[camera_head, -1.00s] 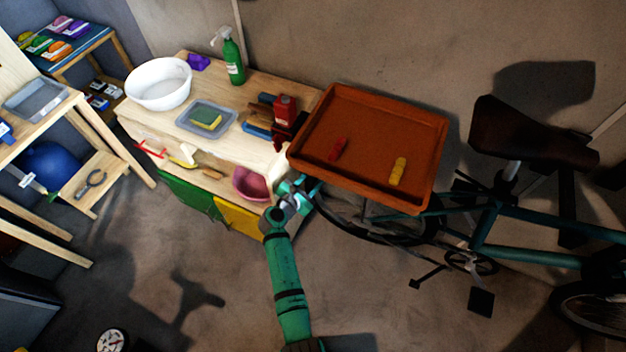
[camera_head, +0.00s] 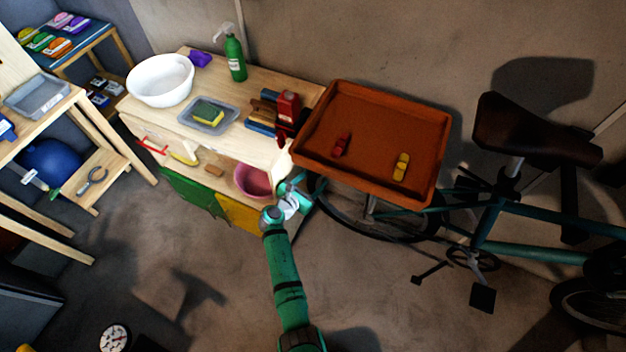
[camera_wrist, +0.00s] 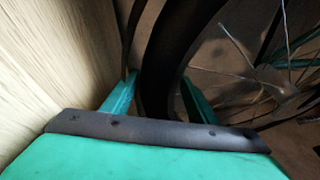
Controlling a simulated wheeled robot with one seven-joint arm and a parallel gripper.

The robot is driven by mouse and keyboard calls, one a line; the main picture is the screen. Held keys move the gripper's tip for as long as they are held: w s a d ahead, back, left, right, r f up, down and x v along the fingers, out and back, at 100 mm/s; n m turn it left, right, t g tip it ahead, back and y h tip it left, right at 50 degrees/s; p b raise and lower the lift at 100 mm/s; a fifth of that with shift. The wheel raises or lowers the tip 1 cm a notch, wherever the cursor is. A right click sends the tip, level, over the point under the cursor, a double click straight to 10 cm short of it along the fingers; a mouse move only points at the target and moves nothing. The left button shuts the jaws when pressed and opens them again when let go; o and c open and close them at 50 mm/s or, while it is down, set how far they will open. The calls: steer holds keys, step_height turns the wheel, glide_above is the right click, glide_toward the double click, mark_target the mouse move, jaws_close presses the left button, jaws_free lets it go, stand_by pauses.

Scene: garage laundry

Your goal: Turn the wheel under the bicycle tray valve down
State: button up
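The orange-brown tray (camera_head: 433,165) sits over one wheel (camera_head: 345,212) of the teal bicycle. In the wrist view, the wheel's dark tyre (camera_wrist: 168,50) runs between the two fingers of my gripper (camera_wrist: 158,80), with spokes and hub to the right. The fingers are apart, one on each side of the tyre, with narrow gaps visible near it. In the head view, my gripper (camera_head: 297,192) is at the wheel's left edge, beside the bench corner; its fingertips are partly hidden below the tray. I cannot make out the valve.
A wooden bench (camera_head: 285,85) stands close on the left of my gripper; its panel fills the wrist view's left side. A pink bowl (camera_head: 252,182) is on its lower shelf. A red toy (camera_head: 341,146) and a yellow toy (camera_head: 401,166) lie in the tray.

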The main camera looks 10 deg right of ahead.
steer(key=v, duration=1.1)
stand_by(0.3)
